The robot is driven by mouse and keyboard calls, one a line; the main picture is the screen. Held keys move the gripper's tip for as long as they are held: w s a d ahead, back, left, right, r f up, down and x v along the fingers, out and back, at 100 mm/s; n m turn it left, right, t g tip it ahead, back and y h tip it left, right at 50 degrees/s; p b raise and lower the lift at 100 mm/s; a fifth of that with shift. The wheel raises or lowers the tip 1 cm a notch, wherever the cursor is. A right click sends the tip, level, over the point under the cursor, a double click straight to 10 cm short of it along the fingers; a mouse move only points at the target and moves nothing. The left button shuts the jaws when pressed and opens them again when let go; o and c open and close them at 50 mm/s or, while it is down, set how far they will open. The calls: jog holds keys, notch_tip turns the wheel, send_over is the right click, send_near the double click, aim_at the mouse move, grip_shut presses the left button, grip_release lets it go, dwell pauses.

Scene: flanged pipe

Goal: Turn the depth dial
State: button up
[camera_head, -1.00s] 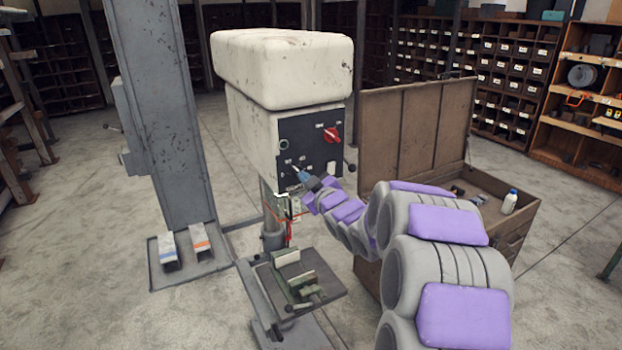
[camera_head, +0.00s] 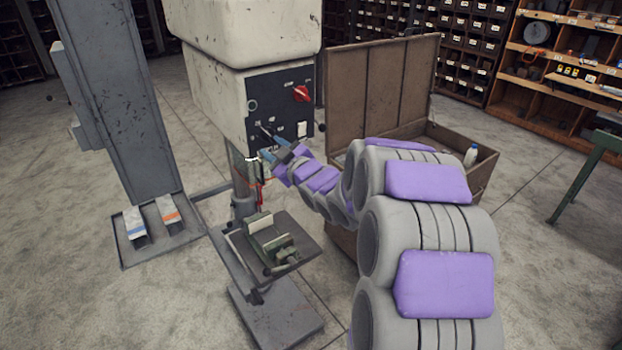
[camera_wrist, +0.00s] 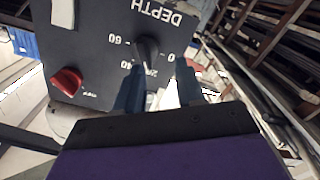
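The depth dial (camera_wrist: 147,50) is a dark knob on the black control panel (camera_wrist: 100,42), under the word DEPTH, which reads upside down in the wrist view. My gripper (camera_wrist: 160,66) has two blue fingers spread apart with a gap between them. The dial shows just past the fingertips, nearer the left finger; contact cannot be told. In the head view my gripper (camera_head: 266,143) is at the lower left of the panel (camera_head: 280,108) on the cream machine head (camera_head: 215,95). There the fingers and wrist hide much of the dial area.
A red knob (camera_head: 300,93) and a white switch (camera_head: 302,129) sit on the same panel. A vise (camera_head: 272,240) stands below. A grey column (camera_head: 115,110) is at left, an open brown chest (camera_head: 385,95) at right. Floor is clear in front at left.

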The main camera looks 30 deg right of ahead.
jog(key=s+d+b, duration=0.1)
jog(key=s+b, duration=0.5)
jog(key=s, duration=0.9)
jog(key=shift+s+d, duration=0.15)
jog(key=shift+s, duration=0.1)
dwell(1.0)
dwell(0.6)
